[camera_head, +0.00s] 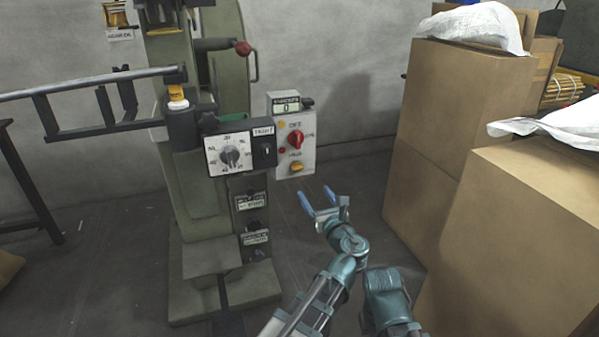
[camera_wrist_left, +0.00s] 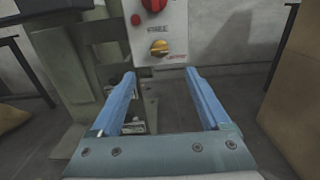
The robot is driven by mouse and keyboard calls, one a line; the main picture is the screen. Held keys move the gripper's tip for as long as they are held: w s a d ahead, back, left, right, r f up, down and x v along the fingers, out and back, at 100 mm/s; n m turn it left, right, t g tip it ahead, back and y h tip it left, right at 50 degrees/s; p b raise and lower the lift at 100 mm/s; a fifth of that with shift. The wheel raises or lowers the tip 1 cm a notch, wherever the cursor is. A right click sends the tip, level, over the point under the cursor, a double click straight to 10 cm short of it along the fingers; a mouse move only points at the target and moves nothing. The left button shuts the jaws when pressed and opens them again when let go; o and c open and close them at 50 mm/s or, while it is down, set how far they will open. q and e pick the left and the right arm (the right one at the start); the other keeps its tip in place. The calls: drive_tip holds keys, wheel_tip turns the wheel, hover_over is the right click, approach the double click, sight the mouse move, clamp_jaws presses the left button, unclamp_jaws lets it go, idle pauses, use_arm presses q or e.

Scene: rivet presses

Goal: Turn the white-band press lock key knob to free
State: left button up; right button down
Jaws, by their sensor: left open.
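The green press (camera_head: 205,210) has a narrow white band (camera_head: 178,104) on its ram and a grey control panel (camera_head: 294,146) at its right side. A yellow knob (camera_head: 296,167) sits low on that panel, below a red knob (camera_head: 295,139). In the left wrist view the yellow knob (camera_wrist_left: 159,47) lies under a label reading FREE, with its handle roughly level. My left gripper (camera_head: 318,196) is open and empty, below and to the right of the panel. In the wrist view its blue fingers (camera_wrist_left: 160,74) point toward the panel, apart from the knob. My right gripper is not visible.
A dial box (camera_head: 229,153) and a black knob box (camera_head: 264,147) sit left of the panel. Large cardboard boxes (camera_head: 455,110) stand close on the right. A horizontal rail (camera_head: 85,84) extends left from the press. Open floor lies between the press and the boxes.

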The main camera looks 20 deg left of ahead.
sight(299, 170)
use_arm(q)
drive_tip(key=x, duration=1.3)
drive_tip(key=shift+w+a, duration=0.3)
clamp_jaws()
